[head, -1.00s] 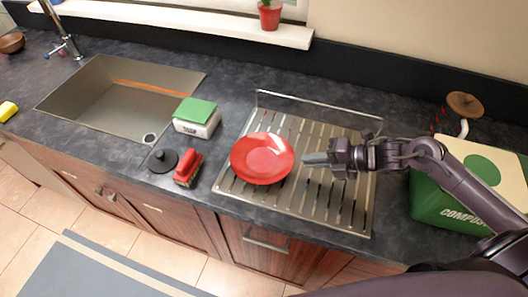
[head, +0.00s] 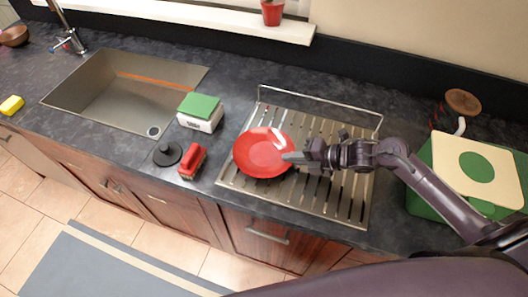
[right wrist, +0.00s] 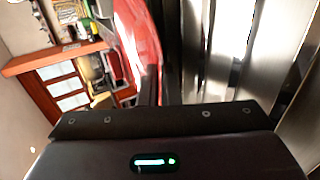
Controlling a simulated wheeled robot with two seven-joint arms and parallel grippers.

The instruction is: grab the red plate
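The red plate (head: 258,152) lies on the slatted metal drying rack (head: 335,205). It appears slightly tilted, and a bright glint shows on its upper right part. My right gripper (head: 291,157) is at the plate's right rim, its tip overlapping the rim in the head view. In the right wrist view the red plate (right wrist: 140,35) runs down to the dark fingers (right wrist: 153,92). I cannot tell whether the fingers are closed on the rim or around it with a gap. My left gripper is not in view.
A green compost bin (head: 425,200) stands to the right, close to my right arm. Left of the rack are a green-topped box (head: 200,112), a red item (head: 193,161) and a black round lid (head: 167,153). The sink (head: 120,95) is further left.

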